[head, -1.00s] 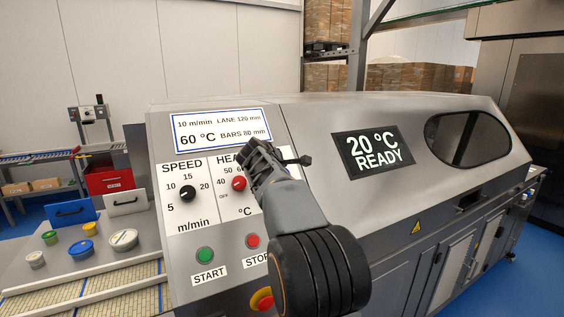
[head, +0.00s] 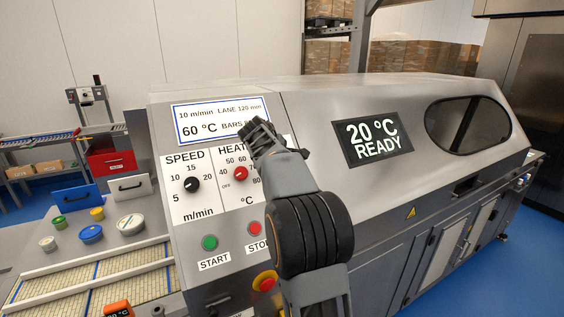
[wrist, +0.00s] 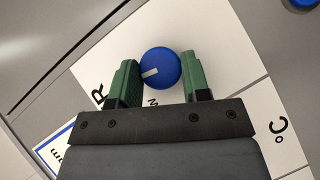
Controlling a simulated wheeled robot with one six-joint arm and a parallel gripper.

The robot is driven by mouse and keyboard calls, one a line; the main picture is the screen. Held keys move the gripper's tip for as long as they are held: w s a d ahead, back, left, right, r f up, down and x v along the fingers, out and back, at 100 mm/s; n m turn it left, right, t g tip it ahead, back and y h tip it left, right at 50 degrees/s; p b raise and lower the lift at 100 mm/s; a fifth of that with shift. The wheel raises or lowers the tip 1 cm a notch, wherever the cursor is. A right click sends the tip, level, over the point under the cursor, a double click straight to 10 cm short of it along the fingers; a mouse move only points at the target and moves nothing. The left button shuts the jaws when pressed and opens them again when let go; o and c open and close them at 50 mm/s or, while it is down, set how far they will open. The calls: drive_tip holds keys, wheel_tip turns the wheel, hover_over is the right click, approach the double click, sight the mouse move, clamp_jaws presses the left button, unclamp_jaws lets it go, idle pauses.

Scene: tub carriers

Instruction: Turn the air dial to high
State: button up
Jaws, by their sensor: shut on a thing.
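The air dial is a round blue knob (wrist: 161,68) with a white pointer mark, on the white control panel in the wrist view. The mark points left and slightly down in that picture, at the left finger. My gripper (wrist: 161,80) has its two green fingers on either side of the knob, shut on it. In the head view my gripper (head: 256,136) is at the panel's right part, and hides the air dial.
Left of my gripper are the black speed dial (head: 191,185) and red heat dial (head: 240,173). Below are the green start button (head: 209,242), red stop button (head: 254,229) and a red-yellow emergency button (head: 265,281). The machine's display (head: 373,138) reads 20 °C READY.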

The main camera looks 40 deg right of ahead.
drive_tip(key=o, duration=0.9)
drive_tip(key=shift+o, duration=0.2)
drive_tip(key=b+v, duration=0.1)
drive_tip(key=v, duration=1.2)
drive_tip(key=shift+s+a+r+b, duration=0.15)
drive_tip(key=shift+a+r+b, duration=0.1)
drive_tip(key=shift+r+b, duration=0.1)
drive_tip(key=shift+f, duration=0.1)
